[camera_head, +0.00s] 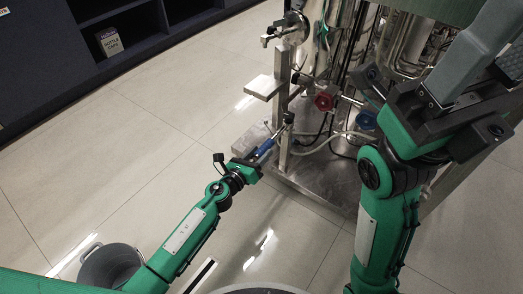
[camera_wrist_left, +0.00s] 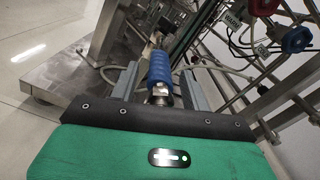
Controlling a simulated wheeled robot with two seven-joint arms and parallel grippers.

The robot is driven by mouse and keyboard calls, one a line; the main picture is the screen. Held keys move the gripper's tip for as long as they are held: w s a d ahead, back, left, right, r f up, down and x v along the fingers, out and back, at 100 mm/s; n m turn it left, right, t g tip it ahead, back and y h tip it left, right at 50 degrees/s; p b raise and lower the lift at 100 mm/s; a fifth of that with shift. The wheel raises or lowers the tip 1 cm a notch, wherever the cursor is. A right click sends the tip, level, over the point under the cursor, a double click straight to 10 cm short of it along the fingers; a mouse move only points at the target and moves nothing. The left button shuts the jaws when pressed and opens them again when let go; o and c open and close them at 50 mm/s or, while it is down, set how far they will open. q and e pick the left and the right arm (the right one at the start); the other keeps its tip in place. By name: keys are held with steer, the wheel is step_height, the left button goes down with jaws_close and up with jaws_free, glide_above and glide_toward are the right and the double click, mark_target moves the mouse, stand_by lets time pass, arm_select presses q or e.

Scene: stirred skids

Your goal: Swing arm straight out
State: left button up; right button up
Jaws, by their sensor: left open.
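A blue ribbed grip (camera_wrist_left: 159,68) on a thin metal arm or rod shows in the wrist view, and as a small blue piece (camera_head: 265,147) in the head view. It is by the front of the steel skid (camera_head: 330,180). My left gripper (camera_head: 262,152) reaches low to it. In the left wrist view its open fingers (camera_wrist_left: 160,84) stand on either side of the blue grip. Whether they touch it I cannot tell. My right arm is folded at the right of the head view, and its fingers do not show.
A red valve handle (camera_head: 323,101) and a blue valve handle (camera_head: 366,120) sit on the skid's piping. Hoses hang close by. A grey bucket (camera_head: 110,266) stands at lower left. Dark shelving (camera_head: 50,80) is at upper left. The tiled floor (camera_head: 150,130) between is clear.

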arm_select(q)
steer(key=v, duration=1.2)
steer(key=shift+p, duration=0.45)
steer(key=shift+a, duration=0.1)
